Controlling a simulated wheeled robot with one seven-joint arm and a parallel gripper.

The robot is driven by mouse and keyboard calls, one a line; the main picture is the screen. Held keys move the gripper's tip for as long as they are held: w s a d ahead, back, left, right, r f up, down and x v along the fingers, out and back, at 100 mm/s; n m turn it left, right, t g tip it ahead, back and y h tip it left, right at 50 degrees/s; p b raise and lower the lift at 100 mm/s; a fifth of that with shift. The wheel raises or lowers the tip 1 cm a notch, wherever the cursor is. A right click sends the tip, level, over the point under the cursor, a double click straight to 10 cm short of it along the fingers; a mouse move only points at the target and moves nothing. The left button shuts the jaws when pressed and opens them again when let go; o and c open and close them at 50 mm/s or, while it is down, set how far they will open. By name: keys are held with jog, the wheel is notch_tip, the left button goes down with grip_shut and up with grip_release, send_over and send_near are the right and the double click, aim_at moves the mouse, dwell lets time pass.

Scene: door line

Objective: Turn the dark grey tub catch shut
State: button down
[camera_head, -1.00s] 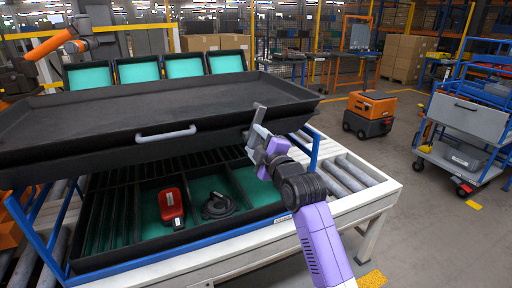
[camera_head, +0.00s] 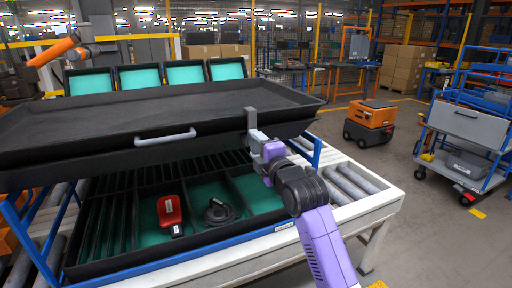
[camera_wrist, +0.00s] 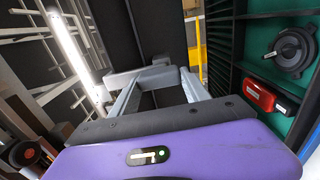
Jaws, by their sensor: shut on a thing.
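The tub catch (camera_head: 251,117) is a grey lever at the right end of the large dark tub's front wall (camera_head: 100,143). In the head view it stands about upright against the wall, its top just above the rim. My gripper (camera_head: 257,137) is at the catch's lower part and is shut on it. In the wrist view the catch (camera_wrist: 143,75) shows as a grey bar at the tips of my gripper's two light grey fingers (camera_wrist: 155,84). The fingers partly hide the catch, and its pivot cannot be made out.
A pale handle (camera_head: 165,136) sticks out of the tub's front. Rollers (camera_head: 350,181) lie right of it.

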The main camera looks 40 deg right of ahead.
jog(key=shift+f, duration=0.1)
jog(key=c, duration=0.5)
grip_release()
jog(key=shift+s, duration=0.15)
jog(key=v, duration=0.7)
jog(key=shift+s+a+b, duration=0.15)
jog(key=shift+s+b, duration=0.15)
jog(key=shift+b, duration=0.1)
